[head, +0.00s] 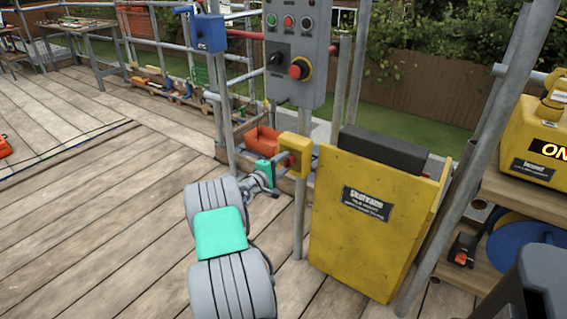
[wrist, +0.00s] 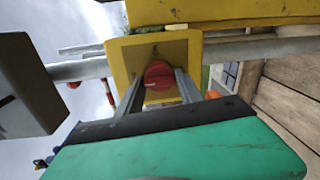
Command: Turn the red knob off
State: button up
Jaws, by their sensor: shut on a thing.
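The red knob (wrist: 158,76) sits on the face of a yellow box (wrist: 120,62) in the wrist view. In the head view the yellow box (head: 302,146) is fixed to a grey pole, left of a large yellow panel, and the knob is mostly hidden by my gripper. My gripper (wrist: 160,85) reaches the knob with one finger on each side, shut on it. The knob carries a pale mark pointing left in the wrist view. In the head view my gripper (head: 284,163) meets the box from the left.
A grey control panel (head: 297,45) with buttons hangs above. The yellow panel (head: 355,225) stands close on the right, with a grey pole (head: 299,218) beside it. An orange bin (head: 262,140) lies behind my gripper. Open wooden decking (head: 100,200) spreads to the left.

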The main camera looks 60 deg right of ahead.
jog(key=shift+d+r, duration=0.1)
jog(key=shift+r, duration=0.15)
dwell(0.3)
jog(key=o, duration=1.3)
jog(key=shift+f, duration=0.1)
jog(key=w+a+p, duration=0.1)
jog(key=a, duration=0.6)
jog(key=shift+w+a+r, duration=0.15)
jog(key=shift+a+r, duration=0.1)
jog(key=shift+a, duration=0.15)
